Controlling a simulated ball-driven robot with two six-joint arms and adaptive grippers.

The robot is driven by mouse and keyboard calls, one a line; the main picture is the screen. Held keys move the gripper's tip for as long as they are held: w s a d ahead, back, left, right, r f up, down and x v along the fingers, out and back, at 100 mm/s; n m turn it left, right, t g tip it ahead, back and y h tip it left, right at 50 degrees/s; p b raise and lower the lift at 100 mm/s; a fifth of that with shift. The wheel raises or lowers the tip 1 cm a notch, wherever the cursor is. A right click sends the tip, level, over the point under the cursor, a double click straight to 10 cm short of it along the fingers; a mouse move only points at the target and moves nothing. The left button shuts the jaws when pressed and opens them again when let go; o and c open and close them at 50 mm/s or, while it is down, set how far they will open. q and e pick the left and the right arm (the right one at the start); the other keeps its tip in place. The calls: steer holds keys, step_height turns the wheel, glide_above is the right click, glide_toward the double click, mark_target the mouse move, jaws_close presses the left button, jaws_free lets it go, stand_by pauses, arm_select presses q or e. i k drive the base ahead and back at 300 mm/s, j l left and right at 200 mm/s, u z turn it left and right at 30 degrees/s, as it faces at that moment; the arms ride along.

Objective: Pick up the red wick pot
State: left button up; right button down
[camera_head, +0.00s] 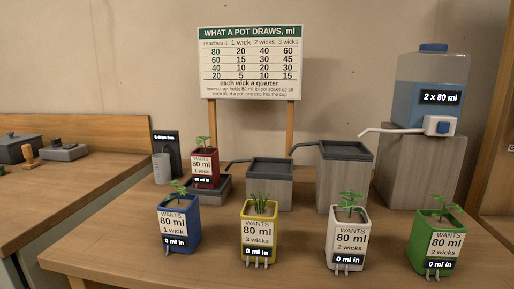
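The red wick pot (205,166) holds a small green plant and stands upright on a low dark grey tray (210,190) at the middle left of the table. Its label reads WANTS 80 ml, 1 wick, and a black tag below it is too small to read surely. Its base is partly hidden by the tray and the blue pot's plant in front. Neither of my grippers shows in the head view.
Blue (181,228), yellow (259,236), white (348,240) and green (434,246) pots stand along the front. Grey spouted trays on blocks (269,190) (343,180) and a water tank (432,85) stand behind. A grey cup (162,168) is left of the red pot.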

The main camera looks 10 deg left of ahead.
mark_target(205, 165)
steer(key=j+u, duration=0.8)
steer(key=i+j+u, duration=0.15)
steer(key=j+u, duration=0.25)
steer(key=l, duration=0.1)
